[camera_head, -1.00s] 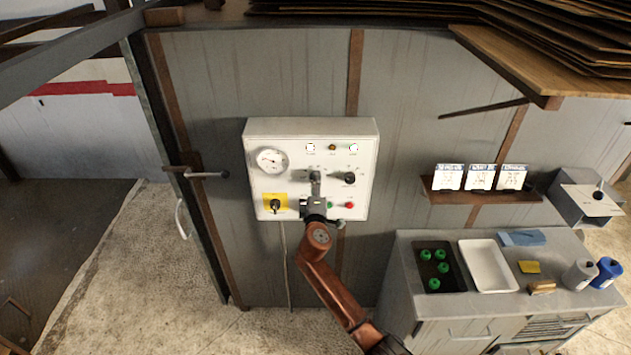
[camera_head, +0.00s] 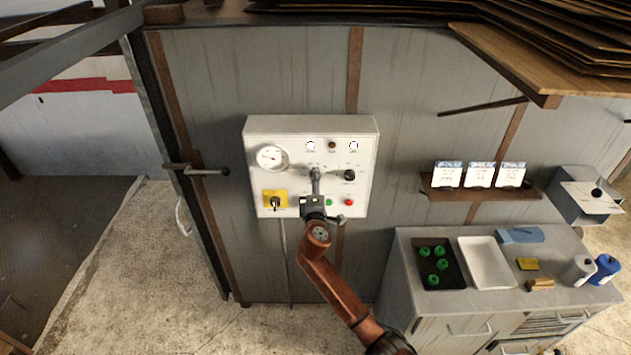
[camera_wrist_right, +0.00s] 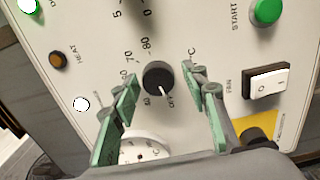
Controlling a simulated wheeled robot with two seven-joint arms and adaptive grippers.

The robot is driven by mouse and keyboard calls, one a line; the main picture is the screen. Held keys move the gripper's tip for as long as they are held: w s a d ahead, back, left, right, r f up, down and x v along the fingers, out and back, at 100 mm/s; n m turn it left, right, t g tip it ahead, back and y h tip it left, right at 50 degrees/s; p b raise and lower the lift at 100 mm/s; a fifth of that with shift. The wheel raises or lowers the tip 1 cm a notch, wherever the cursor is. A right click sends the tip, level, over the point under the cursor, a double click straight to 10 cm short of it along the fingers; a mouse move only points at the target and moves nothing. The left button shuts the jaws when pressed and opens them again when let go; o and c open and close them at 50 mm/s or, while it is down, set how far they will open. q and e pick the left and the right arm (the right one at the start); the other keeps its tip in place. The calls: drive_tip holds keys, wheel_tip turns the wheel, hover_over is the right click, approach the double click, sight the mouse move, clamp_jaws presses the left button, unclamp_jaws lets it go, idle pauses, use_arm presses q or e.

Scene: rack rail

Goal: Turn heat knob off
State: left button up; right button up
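The heat knob (camera_wrist_right: 157,79) is round and black in the right wrist view, on the white control panel (camera_head: 258,140). Its white pointer line points at the OFF mark, with 60, 70 and 80 marks around the other side. My right gripper (camera_wrist_right: 162,84) is open, its green fingers on either side of the knob with a visible gap to each. In the head view my right gripper (camera_head: 315,185) covers the panel's middle and hides the knob. The amber HEAT lamp (camera_wrist_right: 58,59) looks dim; it also shows in the head view (camera_head: 332,146). My left gripper is out of view.
The panel also carries a gauge (camera_head: 271,157), a yellow-backed switch (camera_head: 275,200), another black knob (camera_head: 349,175), a red button (camera_head: 349,202) and a green button (camera_wrist_right: 266,11). A cabinet (camera_head: 400,262) with trays stands at the right.

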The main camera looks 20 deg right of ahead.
drive_tip(key=shift+o, duration=0.4)
drive_tip(key=shift+r, duration=0.1)
drive_tip(key=v, duration=1.2)
